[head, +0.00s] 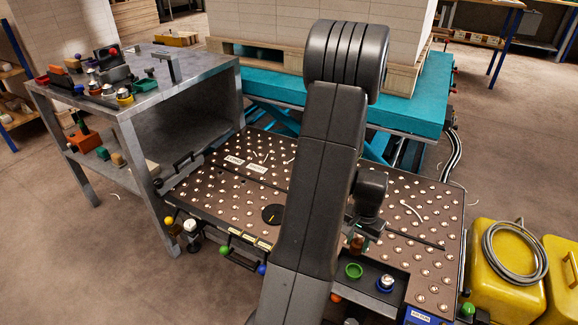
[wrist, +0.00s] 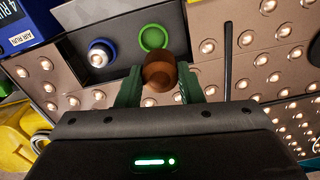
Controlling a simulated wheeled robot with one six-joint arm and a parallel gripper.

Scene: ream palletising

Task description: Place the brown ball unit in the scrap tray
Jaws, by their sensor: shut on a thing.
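The brown ball unit (wrist: 159,72) is held between the two green fingers of my gripper (wrist: 160,84) in the wrist view. In the head view the brown ball unit (head: 357,244) shows just beyond my arm, and my gripper (head: 361,232) is partly hidden there. The unit is close to a dark recessed tray (head: 400,277) at the table's front, beside an empty-looking green ring (head: 354,270). A blue-ringed unit with a silver ball (head: 385,283) sits in that tray. I cannot tell whether this is the scrap tray.
The ball-studded table (head: 420,215) spreads around my arm. A metal bench (head: 150,95) with several small parts stands at left. A teal lift platform (head: 420,105) carries a pallet stack behind. Yellow containers (head: 500,265) stand at right. Coloured knobs line the table's front edge.

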